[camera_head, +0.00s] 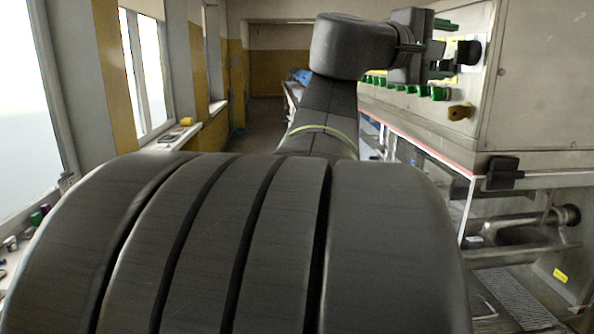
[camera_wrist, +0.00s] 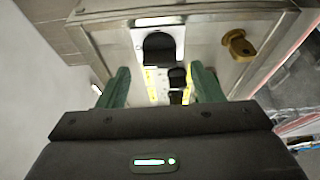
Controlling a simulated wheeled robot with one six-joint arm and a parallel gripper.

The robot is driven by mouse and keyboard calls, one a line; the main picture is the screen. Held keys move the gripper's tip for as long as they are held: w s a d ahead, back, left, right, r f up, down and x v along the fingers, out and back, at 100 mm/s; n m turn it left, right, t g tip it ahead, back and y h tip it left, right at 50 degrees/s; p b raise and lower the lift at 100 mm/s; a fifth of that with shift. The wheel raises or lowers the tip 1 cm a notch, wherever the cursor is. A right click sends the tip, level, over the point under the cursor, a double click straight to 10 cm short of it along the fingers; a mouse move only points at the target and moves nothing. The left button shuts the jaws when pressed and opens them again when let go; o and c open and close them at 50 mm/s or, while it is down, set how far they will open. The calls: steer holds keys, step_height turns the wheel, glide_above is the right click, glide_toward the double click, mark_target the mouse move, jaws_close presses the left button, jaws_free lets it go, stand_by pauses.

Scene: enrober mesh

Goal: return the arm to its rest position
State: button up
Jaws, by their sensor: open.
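My arm reaches forward down the middle of the head view and bends right at its far end. My gripper (camera_head: 447,48) is at the upper right, in front of the metal machine's side panel. In the wrist view my gripper (camera_wrist: 162,82) has its two green fingers spread apart with nothing held between them. Beyond the fingers, a black knob (camera_wrist: 159,48) on a pale plate and smaller black switches (camera_wrist: 177,78) show on the panel. The black knob also shows in the head view (camera_head: 469,52), close to the fingertips. I cannot tell whether they touch.
The metal machine (camera_head: 540,70) fills the right side. A yellow-brown knob (camera_head: 460,112) and a row of green pieces (camera_head: 405,87) stick out from it. A black latch (camera_head: 503,172) sits lower. Windows and a sill (camera_head: 170,138) line the left. The corridor floor (camera_head: 262,120) behind looks clear.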

steer(key=shift+p+x, duration=0.3)
steer(key=shift+x, duration=1.1)
steer(key=shift+a, duration=0.1)
